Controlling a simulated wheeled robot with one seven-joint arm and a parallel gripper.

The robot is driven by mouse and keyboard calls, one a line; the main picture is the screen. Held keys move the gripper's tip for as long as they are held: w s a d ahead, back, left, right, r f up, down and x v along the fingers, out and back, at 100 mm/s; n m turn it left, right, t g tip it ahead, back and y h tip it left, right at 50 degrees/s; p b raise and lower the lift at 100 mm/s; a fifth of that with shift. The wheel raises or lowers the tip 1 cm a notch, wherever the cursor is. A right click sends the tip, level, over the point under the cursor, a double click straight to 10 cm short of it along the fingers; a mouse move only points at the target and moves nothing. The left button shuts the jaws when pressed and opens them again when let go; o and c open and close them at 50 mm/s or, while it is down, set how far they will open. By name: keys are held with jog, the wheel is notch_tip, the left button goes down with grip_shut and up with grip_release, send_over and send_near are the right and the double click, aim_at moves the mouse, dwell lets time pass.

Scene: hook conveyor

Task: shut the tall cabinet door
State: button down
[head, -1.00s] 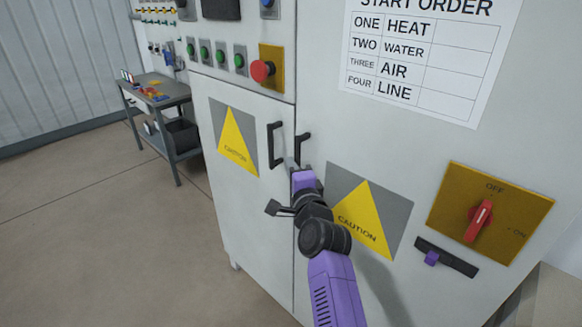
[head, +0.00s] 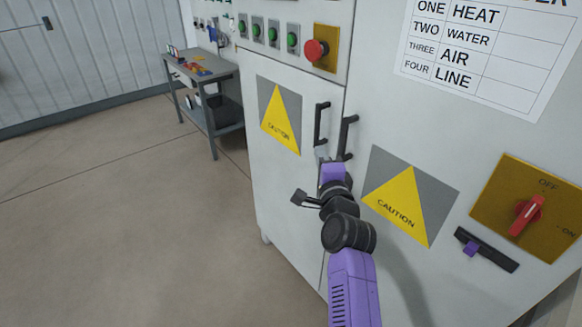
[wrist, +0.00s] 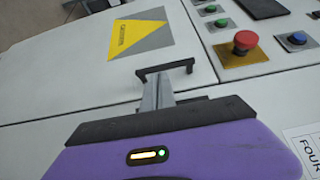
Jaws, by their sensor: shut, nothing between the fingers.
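The tall white cabinet has two doors side by side. The left door (head: 275,185) has a black bar handle (head: 321,124) and a yellow caution sign. The right door (head: 440,140) has its own black handle (head: 347,138). Both doors look nearly flush, with a thin seam between them; I cannot tell whether either stands slightly ajar. My gripper (head: 321,152) is shut and empty, at the lower ends of the handles by the seam. In the wrist view my closed fingers (wrist: 156,92) reach to the left door's handle (wrist: 165,70); whether they touch it is unclear.
A red stop button (head: 316,50) and several green buttons sit above the left door. A red rotary switch (head: 526,215) and a small slider (head: 486,249) are on the right. A grey work table (head: 205,75) stands beyond the cabinet. The floor to the left is clear.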

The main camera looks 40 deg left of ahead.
jog(key=s+a, duration=0.2)
jog(key=s, duration=0.6)
jog(key=shift+a+p, duration=0.2)
jog(key=shift+p, duration=0.15)
